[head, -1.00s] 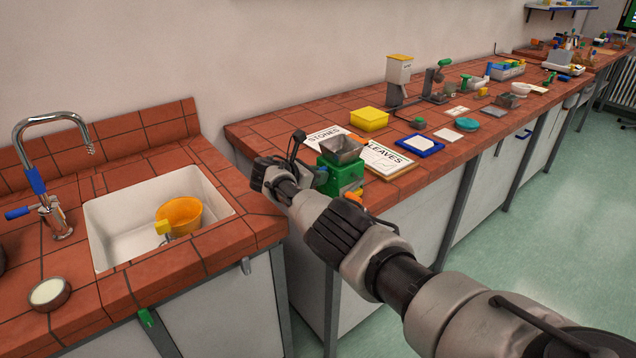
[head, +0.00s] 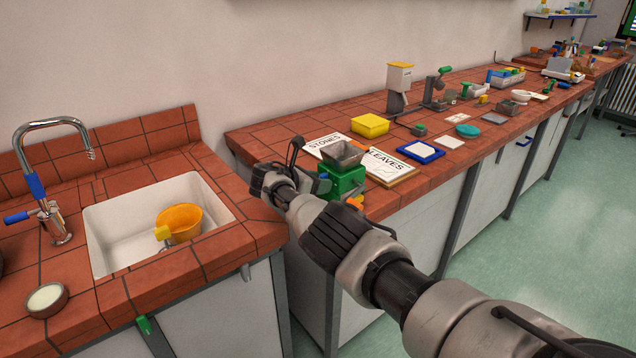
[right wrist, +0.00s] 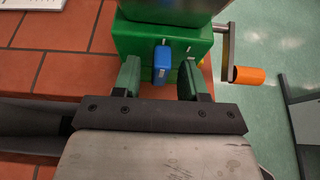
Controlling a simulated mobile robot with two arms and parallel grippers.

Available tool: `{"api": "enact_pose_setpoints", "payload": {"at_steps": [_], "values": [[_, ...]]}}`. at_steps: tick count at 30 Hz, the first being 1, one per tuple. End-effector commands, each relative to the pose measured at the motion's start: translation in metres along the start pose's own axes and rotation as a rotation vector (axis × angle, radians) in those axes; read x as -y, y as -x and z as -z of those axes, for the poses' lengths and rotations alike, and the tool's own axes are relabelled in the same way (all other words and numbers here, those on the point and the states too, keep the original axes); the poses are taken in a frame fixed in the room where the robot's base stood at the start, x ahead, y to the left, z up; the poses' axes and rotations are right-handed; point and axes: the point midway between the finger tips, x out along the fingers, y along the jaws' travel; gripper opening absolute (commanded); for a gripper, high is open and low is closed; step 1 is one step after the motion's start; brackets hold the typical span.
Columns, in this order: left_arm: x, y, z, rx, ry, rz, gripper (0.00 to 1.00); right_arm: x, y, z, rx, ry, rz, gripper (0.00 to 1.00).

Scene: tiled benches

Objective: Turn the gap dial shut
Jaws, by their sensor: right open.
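A green mill (head: 349,178) with a grey metal hopper (head: 343,153) on top stands at the near left end of the long bench. In the right wrist view the green body (right wrist: 130,40) fills the top middle. A blue dial knob (right wrist: 162,64) with a small white mark sits on its face, its long side upright in the picture. My right gripper (right wrist: 159,72) is open, with one green finger on each side of the blue knob and a gap showing on both sides. In the head view the gripper's fingertips are mostly hidden beside the mill. My left gripper is not in view.
A crank with an orange handle (right wrist: 248,75) sticks out right of the mill. STONES (head: 325,142) and LEAVES (head: 389,166) cards lie close to it. Green floor lies at right.

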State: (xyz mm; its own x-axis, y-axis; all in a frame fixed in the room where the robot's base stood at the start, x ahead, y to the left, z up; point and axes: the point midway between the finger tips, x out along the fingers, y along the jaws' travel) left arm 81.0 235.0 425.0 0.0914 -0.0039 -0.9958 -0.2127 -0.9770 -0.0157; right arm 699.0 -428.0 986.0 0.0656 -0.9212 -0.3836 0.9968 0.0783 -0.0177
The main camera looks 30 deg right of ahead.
Motion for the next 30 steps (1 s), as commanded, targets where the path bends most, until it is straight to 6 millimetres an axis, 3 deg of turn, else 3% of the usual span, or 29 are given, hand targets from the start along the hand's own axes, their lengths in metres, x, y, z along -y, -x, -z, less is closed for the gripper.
{"api": "enact_pose_setpoints", "payload": {"at_steps": [7, 14, 21, 30], "values": [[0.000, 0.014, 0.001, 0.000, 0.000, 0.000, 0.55, -0.001, 0.016, -0.004, 0.000, 0.000, -0.003, 0.43], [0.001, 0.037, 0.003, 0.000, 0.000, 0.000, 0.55, -0.001, 0.062, -0.004, -0.001, 0.000, -0.005, 0.43], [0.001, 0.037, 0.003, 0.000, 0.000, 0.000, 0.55, -0.001, 0.098, 0.000, 0.001, 0.000, -0.002, 0.43], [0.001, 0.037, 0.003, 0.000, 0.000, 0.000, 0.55, 0.000, 0.109, 0.001, 0.001, 0.001, 0.000, 0.43]]}}
